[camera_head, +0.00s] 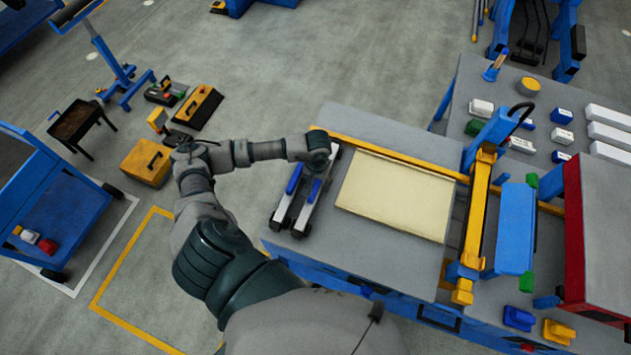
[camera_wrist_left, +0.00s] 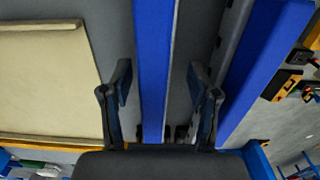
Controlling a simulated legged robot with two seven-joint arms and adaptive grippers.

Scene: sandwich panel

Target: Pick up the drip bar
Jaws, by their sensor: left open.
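Two long, narrow blue-and-grey bars lie side by side on the grey bench top, left of the cream panel in the head view. The drip bar appears to be the right-hand one (camera_head: 309,206), and it shows as the middle blue bar in the left wrist view (camera_wrist_left: 154,75). My left gripper (camera_head: 317,160) is over its far end. In the left wrist view the open fingers (camera_wrist_left: 160,95) stand on either side of this bar, with a gap on each side. The second bar (camera_head: 285,208) is at the right in the wrist view (camera_wrist_left: 262,70). My right gripper is not in view.
The cream panel (camera_head: 395,195) lies close right of the bars. A yellow rail (camera_head: 385,150) runs along the bench's far edge. A yellow-and-blue gantry (camera_head: 478,215) crosses the bench further right. Toolboxes (camera_head: 147,161) stand on the floor at left.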

